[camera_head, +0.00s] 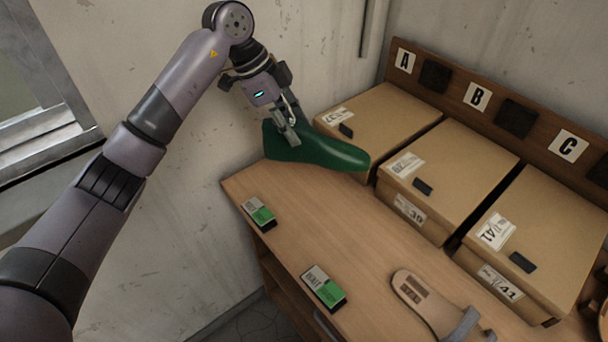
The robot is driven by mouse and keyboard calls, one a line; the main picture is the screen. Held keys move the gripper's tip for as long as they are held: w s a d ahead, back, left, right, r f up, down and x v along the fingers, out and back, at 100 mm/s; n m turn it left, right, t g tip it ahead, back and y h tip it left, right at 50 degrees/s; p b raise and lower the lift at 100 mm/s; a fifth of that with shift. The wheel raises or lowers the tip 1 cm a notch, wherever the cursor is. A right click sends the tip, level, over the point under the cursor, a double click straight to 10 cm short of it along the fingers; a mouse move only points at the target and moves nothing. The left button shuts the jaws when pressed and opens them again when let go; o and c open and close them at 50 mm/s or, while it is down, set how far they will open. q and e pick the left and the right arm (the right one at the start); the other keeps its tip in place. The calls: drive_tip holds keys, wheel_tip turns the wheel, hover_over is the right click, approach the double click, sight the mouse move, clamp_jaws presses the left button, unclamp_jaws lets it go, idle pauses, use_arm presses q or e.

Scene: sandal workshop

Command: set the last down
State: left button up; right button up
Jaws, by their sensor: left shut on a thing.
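A green shoe last (318,153) is in the head view, at the far left end of the wooden bench (300,215). My left gripper (287,137) is shut on the upper part of the last near its heel end. I cannot tell whether the last's underside touches the bench top. My right gripper is not in view.
Closed cardboard boxes (446,170) stand in a row under a board (450,88) lettered A, B, C. Two green-and-white labelled blocks (258,213) (324,287) lie along the front edge. A sandal (430,305) lies at the lower right. The bench between them is clear.

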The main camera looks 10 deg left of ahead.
sight(293, 156)
use_arm(q)
wheel_tip(293, 156, down, 7)
drive_tip(key=shift+f+p, duration=0.2)
drive_tip(key=shift+p, duration=0.6)
drive_tip(key=shift+f, duration=0.55)
wheel_tip(293, 156, down, 4)
drive_tip(key=shift+p, duration=0.55)
drive_tip(key=shift+f, duration=0.1)
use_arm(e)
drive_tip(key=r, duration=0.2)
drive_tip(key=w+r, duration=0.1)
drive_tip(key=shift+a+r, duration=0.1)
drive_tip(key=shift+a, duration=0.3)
use_arm(q)
drive_tip(key=shift+f, duration=0.1)
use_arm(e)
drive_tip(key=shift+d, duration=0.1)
use_arm(q)
drive_tip(key=o, duration=1.1)
drive_tip(key=shift+o, duration=0.2)
